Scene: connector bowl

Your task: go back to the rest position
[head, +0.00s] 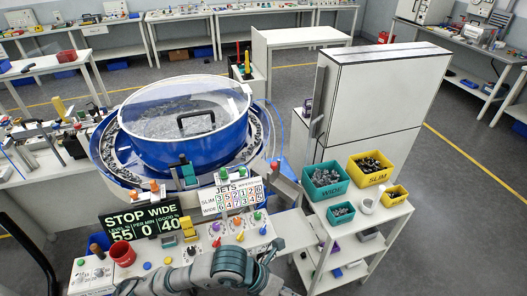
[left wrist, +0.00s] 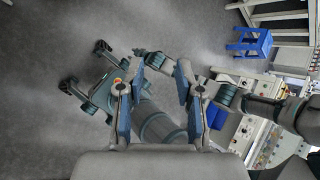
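My left gripper (left wrist: 160,68) shows in the left wrist view with its two fingers spread apart. Nothing is held between them; my own body and the grey floor show beyond. In the head view, one of my grey and teal arms (head: 232,266) crosses the bottom edge, in front of the control panel. I cannot make out a right gripper in either view. The blue feeder bowl (head: 190,148), with a clear lid and black handle, stands beyond the panel.
At right, a white cart (head: 345,222) bears green and yellow bins of parts. A tall white cabinet (head: 375,100) stands behind it. Grey floor is clear at far right.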

